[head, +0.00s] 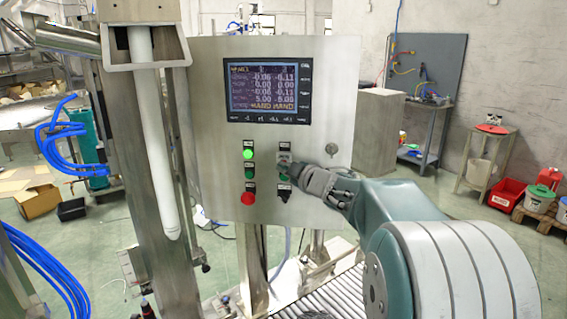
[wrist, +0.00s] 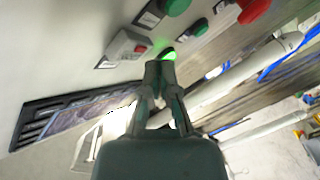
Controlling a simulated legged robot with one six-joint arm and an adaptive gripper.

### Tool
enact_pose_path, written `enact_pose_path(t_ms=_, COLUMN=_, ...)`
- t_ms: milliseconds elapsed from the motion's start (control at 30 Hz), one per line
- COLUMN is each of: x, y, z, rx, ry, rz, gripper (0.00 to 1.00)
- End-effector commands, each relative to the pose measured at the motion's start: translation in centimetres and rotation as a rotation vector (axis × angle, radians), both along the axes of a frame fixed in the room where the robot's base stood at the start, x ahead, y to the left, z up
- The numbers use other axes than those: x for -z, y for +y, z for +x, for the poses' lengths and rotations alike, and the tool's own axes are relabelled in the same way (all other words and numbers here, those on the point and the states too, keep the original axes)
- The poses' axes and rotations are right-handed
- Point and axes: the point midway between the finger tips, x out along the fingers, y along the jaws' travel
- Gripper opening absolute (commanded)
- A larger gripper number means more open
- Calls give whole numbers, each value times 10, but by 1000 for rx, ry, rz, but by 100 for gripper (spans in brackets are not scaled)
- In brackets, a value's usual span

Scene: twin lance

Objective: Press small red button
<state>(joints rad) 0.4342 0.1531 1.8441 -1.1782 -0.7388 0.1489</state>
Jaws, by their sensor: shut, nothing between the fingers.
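A small red button (wrist: 140,48) shows on a grey block in the wrist view, just left of my fingertips. My gripper (wrist: 160,68) is shut and empty, with its fingertips near the panel beside a glowing green button (wrist: 168,54). I cannot tell whether the tips touch anything. In the head view my gripper (head: 286,166) is in front of the right column of controls and covers part of it. A larger red button (head: 249,197) is at the bottom of the left column; a red button (wrist: 253,10) also shows at the top of the wrist view.
The metal panel (head: 213,105) carries a screen (head: 269,91), a lit green button (head: 248,154), a darker green button (head: 249,175) and a black switch (head: 284,191). A white tube (head: 152,130) hangs on a post to the left. A roller conveyor (head: 330,298) runs below.

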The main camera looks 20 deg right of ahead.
Motion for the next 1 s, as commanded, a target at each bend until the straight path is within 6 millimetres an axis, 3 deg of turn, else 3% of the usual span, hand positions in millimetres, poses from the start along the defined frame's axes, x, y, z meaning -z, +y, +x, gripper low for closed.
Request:
enact_pose_path(t_ms=333, x=-1, y=2, z=-3, rx=-1, ry=-1, rz=0, gripper=0)
enact_pose_path(t_ms=1000, x=0, y=27, z=-44, rx=0, ry=0, rz=0, gripper=0)
